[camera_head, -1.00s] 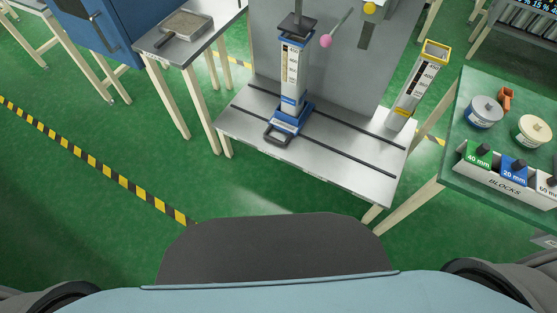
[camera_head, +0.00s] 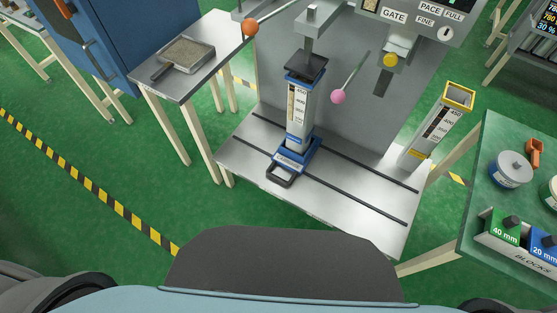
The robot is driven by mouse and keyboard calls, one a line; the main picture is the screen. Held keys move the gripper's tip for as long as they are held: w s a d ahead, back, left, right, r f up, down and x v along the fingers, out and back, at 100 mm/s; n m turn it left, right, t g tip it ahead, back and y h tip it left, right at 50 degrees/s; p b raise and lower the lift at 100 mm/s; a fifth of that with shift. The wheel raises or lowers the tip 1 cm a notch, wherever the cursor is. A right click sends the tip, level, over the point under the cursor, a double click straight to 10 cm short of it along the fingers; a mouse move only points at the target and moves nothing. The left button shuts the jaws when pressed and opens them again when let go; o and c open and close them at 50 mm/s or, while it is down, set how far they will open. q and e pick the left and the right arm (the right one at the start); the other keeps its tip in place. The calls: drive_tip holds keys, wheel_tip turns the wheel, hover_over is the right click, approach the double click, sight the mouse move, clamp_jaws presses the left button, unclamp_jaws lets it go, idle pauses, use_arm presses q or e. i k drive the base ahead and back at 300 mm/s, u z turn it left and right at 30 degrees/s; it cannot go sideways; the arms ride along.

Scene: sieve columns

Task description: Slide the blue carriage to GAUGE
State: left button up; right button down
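The blue carriage (camera_head: 291,161) sits on the rails of the grey metal table, with its black handle (camera_head: 279,176) toward me. A clear column with a scale (camera_head: 297,109) stands upright on it, below a dark square plate (camera_head: 306,64) on a vertical rod. A second column with a yellow rim (camera_head: 441,125) stands at the right end of the table. No GAUGE label is readable; GATE, FINE, PACE and FULL show on the panel (camera_head: 422,20). Neither of my grippers is in view.
Two dark rails (camera_head: 365,201) run across the table (camera_head: 247,155). A pink-knobbed lever (camera_head: 338,97), a yellow knob (camera_head: 390,60) and an orange knob (camera_head: 250,27) are on the machine. A side table holds a tray (camera_head: 187,56). Blocks (camera_head: 506,229) stand at right.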

sight(291, 161)
drive_tip(key=u, duration=0.05)
drive_tip(key=i, duration=0.15)
drive_tip(key=k, duration=0.5)
drive_tip(key=u, duration=0.1)
drive_tip(key=i, duration=0.65)
drive_tip(key=z, duration=0.75)
drive_tip(key=i, duration=0.35)
drive_tip(key=z, duration=0.35)
